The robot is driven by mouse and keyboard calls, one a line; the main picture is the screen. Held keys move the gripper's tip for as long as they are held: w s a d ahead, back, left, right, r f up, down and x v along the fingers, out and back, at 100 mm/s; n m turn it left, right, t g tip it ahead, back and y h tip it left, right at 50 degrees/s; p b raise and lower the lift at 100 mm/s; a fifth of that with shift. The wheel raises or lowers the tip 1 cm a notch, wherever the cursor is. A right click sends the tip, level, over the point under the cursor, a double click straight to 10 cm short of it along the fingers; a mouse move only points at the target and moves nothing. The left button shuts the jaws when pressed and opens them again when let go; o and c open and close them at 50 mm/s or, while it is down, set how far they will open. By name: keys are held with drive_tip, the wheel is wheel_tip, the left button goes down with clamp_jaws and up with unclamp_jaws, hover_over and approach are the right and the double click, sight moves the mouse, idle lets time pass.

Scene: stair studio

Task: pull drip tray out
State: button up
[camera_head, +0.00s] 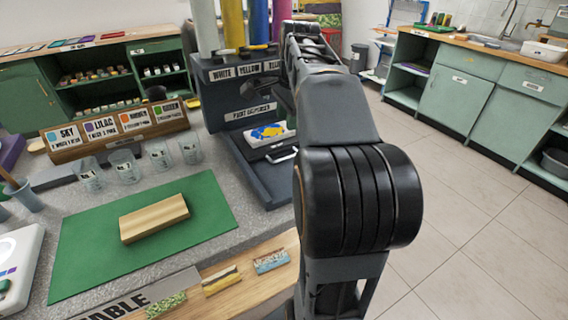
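The drip tray (284,142) is white, with blue and yellow paint in it. It sits at the foot of the dark paint dispenser (235,98), with a pale handle (284,156) at its front. My arm rises in front of the dispenser and hides its right part. My gripper (283,98) seems to be the dark shape left of my arm, above the tray and apart from its handle. Its fingers are too dark and covered to tell whether they are open or shut.
Several clear cups (160,157) stand left of the dispenser, before a rack of colour cards (115,130). A green mat (85,255) with a wooden block (154,217) lies nearer on the grey table. Open floor (460,220) lies to the right.

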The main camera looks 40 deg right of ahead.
sight(284, 157)
drive_tip(key=f+b, duration=0.1)
drive_tip(key=f, duration=0.3)
drive_tip(key=w+f+b, duration=0.1)
drive_tip(key=f, duration=0.3)
drive_tip(key=w+f+b, duration=0.1)
drive_tip(key=f+b, duration=0.1)
drive_tip(key=f, duration=0.3)
drive_tip(key=shift+w+d, duration=0.15)
drive_tip(key=shift+w, duration=0.05)
clamp_jaws()
